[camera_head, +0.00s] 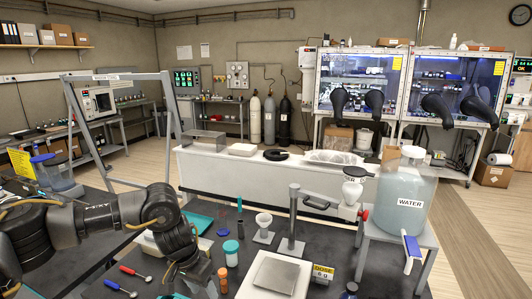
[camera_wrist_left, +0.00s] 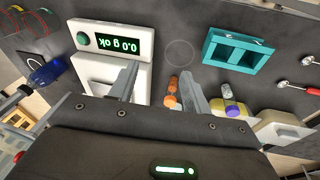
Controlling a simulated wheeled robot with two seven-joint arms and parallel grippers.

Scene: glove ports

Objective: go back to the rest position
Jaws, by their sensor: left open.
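My left arm comes in from the left in the head view and bends down over the dark bench (camera_head: 325,235). My left gripper (camera_head: 190,284) is low at the bottom edge there, its tips partly cut off. In the left wrist view my left gripper (camera_wrist_left: 158,90) has its two fingers apart with nothing held between them. A white scale (camera_wrist_left: 108,72) reading "0.0 g ok" lies by one finger. Orange bottles (camera_wrist_left: 171,92) stand near the other finger. My right gripper shows in neither view.
In the head view a scale plate (camera_head: 277,274), a grey post with a handle (camera_head: 292,218), a teal-lidded jar (camera_head: 231,253) and spoons (camera_head: 135,273) crowd the bench. A water jug (camera_head: 405,190) stands right. A teal holder (camera_wrist_left: 236,50) lies beyond the gripper.

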